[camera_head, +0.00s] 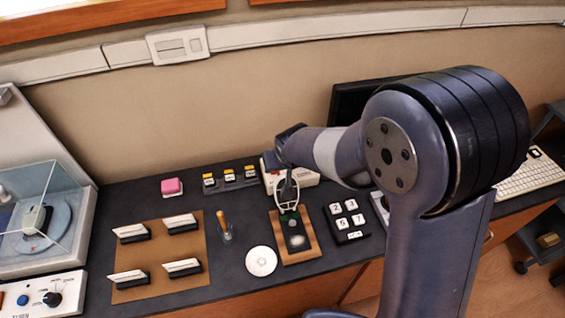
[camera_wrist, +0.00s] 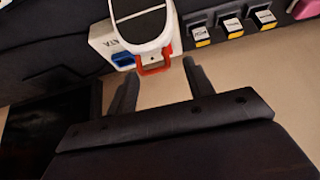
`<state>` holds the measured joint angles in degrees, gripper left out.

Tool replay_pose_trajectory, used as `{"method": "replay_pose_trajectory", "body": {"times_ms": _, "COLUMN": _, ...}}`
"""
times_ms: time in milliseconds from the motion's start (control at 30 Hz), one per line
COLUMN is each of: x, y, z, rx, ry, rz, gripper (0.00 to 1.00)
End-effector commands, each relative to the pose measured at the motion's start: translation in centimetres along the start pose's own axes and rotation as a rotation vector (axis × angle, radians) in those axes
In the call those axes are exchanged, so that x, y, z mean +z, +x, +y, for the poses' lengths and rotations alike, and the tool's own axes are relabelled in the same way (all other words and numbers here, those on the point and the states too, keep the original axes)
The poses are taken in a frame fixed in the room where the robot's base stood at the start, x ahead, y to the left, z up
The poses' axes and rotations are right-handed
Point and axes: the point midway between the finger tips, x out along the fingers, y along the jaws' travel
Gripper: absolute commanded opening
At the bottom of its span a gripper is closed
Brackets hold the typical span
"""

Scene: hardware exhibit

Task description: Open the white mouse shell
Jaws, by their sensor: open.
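The white mouse shell (camera_head: 288,197) appears raised, standing steeply above its dark base (camera_head: 294,238) on a wooden board. In the wrist view, the shell (camera_wrist: 169,22) shows a white rim around a dark grey face. A red loop handle (camera_wrist: 154,70) sits at its near edge. My gripper (camera_wrist: 160,72) is open, with one dark finger on each side of the handle and visible gaps between. In the head view my gripper (camera_head: 288,178) is small and dark at the shell's top. Whether the fingers touch the shell cannot be told.
A white box (camera_head: 308,178) stands close behind the shell. A number keypad (camera_head: 347,221) lies right of the board (camera_head: 306,254); a white disc (camera_head: 261,261) and a wooden-handled tool (camera_head: 223,225) lie left.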

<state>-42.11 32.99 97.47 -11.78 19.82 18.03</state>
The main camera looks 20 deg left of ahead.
Motion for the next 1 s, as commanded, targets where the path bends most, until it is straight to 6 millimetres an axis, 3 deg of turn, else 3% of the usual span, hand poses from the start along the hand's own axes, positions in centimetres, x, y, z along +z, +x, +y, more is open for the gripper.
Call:
{"method": "replay_pose_trajectory", "body": {"times_ms": 233, "x": 0.0, "y": -1.6, "z": 0.0, "rx": 0.000, "ry": -0.001, "rz": 0.001, "gripper": 0.50}}
{"method": "replay_pose_trajectory", "body": {"times_ms": 700, "x": -0.1, "y": -8.9, "z": -0.1, "rx": -0.002, "ry": 0.000, "rz": 0.004, "gripper": 0.50}}
{"method": "replay_pose_trajectory", "body": {"times_ms": 1000, "x": -0.1, "y": -10.8, "z": -0.1, "rx": -0.002, "ry": -0.001, "rz": 0.002, "gripper": 0.50}}
